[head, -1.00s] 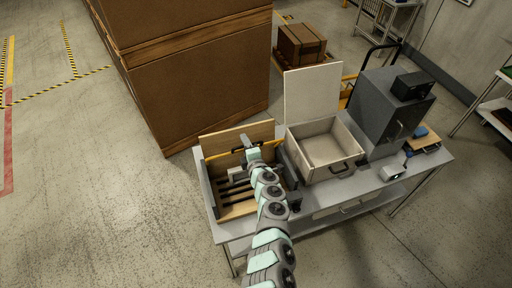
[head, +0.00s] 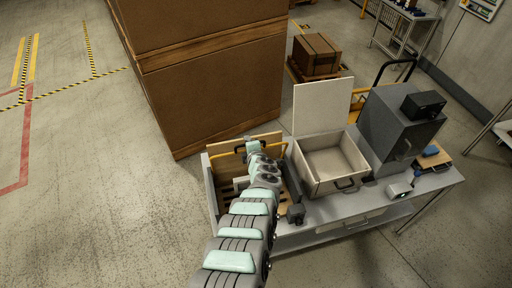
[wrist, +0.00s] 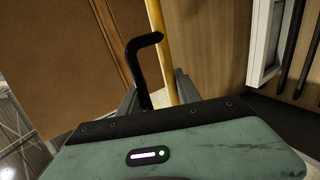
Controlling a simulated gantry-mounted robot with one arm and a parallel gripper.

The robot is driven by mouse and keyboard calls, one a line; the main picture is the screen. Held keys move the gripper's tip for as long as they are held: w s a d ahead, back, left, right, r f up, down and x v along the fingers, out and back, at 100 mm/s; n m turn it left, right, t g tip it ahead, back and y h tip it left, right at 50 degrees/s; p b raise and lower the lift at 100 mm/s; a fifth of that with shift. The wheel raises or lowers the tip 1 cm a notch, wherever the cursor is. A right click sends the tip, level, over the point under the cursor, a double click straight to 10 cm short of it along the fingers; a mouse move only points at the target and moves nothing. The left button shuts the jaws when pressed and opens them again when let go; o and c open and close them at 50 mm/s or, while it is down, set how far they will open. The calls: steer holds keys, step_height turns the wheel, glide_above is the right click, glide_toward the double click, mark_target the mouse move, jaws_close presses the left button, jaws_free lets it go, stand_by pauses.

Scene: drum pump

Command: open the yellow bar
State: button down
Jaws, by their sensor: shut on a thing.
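The yellow bar (head: 222,154) shows in the head view along the upper part of the wooden-sided bin at the left end of the table, partly hidden by my arm. My gripper (head: 247,157) is at the bar's middle. In the wrist view the yellow bar (wrist: 162,50) runs down between the grey fingers of my gripper (wrist: 158,92), which is shut on it. A black bent piece (wrist: 142,65) stands beside the bar; I cannot tell what it belongs to. The exact contact is hidden behind the gripper body.
An open cream case (head: 333,180) stands on the table right of the bin. A grey cabinet (head: 390,135) stands farther right. A tall brown box stack (head: 215,100) rises close behind the bin. The floor at left is clear.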

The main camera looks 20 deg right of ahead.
steer(key=shift+w+r, duration=0.15)
steer(key=shift+w, duration=0.1)
stand_by(0.4)
steer(key=c, duration=1.4)
jaws_free()
steer(key=shift+d, duration=0.1)
steer(key=shift+c, duration=0.4)
